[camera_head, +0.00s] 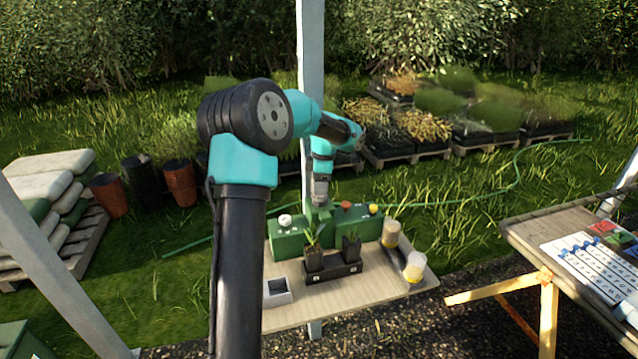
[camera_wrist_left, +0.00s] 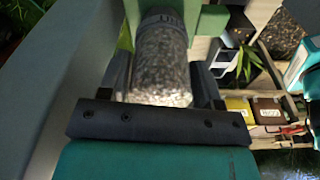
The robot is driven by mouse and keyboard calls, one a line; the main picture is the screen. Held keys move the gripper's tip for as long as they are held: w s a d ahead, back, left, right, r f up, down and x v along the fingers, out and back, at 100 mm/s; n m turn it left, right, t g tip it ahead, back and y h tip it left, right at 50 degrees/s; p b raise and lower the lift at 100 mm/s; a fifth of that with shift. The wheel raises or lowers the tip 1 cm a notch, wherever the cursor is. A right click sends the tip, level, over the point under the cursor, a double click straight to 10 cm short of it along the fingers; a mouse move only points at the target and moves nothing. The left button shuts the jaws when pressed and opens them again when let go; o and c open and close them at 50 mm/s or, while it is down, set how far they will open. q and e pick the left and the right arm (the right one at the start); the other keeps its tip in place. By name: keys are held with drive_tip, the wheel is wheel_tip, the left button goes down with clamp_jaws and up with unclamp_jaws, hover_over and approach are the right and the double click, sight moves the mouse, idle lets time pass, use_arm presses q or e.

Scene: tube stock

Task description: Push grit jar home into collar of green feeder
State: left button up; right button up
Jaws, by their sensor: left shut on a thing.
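The grit jar (camera_wrist_left: 161,62), clear-sided and full of speckled grey grit, fills the middle of the left wrist view. My left gripper (camera_wrist_left: 160,88) is shut on it, one finger on each side. The jar's dark ribbed end (camera_wrist_left: 163,18) is at the green feeder (camera_wrist_left: 213,20); I cannot tell how deep it sits in the collar. In the head view my left gripper (camera_head: 320,186) points down over the green feeder (camera_head: 320,215) at the back of the bench. The jar is hard to make out there. My right gripper is not in view.
Two potted seedlings stand in a black tray (camera_head: 333,274) in front of the feeder. A grey open box (camera_head: 277,291) lies front left. Two clear containers (camera_head: 391,233) (camera_head: 413,266) are at the bench's right. A post (camera_head: 310,60) rises behind. A second table (camera_head: 560,235) stands right.

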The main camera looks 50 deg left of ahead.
use_arm(q)
drive_tip(key=shift+f, duration=0.2)
idle(0.3)
drive_tip(key=o, duration=1.1)
drive_tip(key=shift+r, duration=0.1)
drive_tip(key=r, duration=0.5)
drive_tip(key=w+r, duration=0.1)
drive_tip(key=r, duration=0.5)
drive_tip(key=d+r, duration=0.1)
drive_tip(key=r, duration=0.5)
drive_tip(key=shift+w+d, duration=0.1)
drive_tip(key=shift+w, duration=0.25)
